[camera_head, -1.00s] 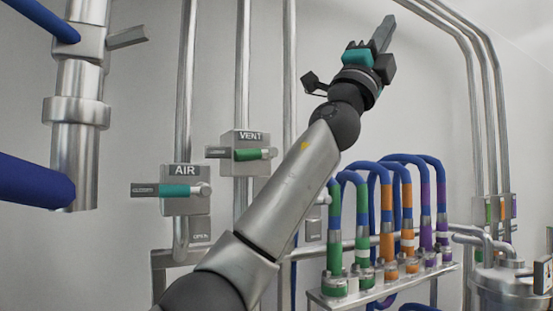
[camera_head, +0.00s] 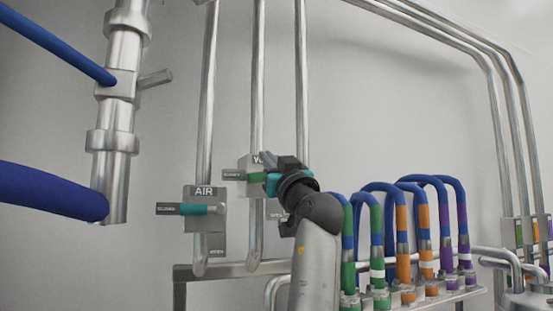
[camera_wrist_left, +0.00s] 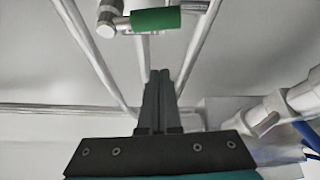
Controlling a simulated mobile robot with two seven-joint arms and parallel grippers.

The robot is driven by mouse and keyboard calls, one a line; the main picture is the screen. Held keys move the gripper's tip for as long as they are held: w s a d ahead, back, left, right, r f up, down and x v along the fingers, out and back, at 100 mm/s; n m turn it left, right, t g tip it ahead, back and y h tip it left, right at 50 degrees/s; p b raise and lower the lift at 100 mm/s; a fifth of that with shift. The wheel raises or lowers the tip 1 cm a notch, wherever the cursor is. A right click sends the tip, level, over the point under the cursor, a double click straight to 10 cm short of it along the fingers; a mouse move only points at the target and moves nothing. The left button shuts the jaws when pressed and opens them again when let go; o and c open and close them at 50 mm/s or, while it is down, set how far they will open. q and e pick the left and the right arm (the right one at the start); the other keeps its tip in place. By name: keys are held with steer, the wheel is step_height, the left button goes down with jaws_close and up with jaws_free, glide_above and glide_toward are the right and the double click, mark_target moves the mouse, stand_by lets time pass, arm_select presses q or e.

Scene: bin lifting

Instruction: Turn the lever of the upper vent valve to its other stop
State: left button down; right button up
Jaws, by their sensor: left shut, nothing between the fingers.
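The vent valve stands on a grey box (camera_head: 244,163) on a vertical pipe, its label partly covered by my left gripper. Its lever has a green grip (camera_head: 253,178) and lies roughly level; the pivot end is hidden behind the gripper. In the left wrist view the green grip (camera_wrist_left: 156,20) and the round pivot end (camera_wrist_left: 105,28) show at the top, beyond the fingertips. My left gripper (camera_head: 266,158) is in front of the valve's right part, fingers pointing up-left. Its fingers are shut and empty in the left wrist view (camera_wrist_left: 159,74); I see no contact with the lever. My right gripper is not in view.
The AIR valve (camera_head: 203,193) with a teal lever (camera_head: 194,209) is just left and lower. A thick steel pipe (camera_head: 118,140) with blue hoses is at the left. Colour-banded hoses (camera_head: 402,225) stand right of my arm. The wall above is clear.

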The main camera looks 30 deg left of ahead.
arm_select(q)
steer(key=shift+w+a+f+p, duration=0.5)
steer(key=shift+w+a+p, duration=0.05)
steer(key=shift+w+a, duration=0.2)
steer(key=shift+w+a+f+p, duration=0.45)
steer(key=shift+w+a+p, duration=0.05)
steer(key=shift+w+a, duration=0.2)
steer(key=shift+s, duration=0.1)
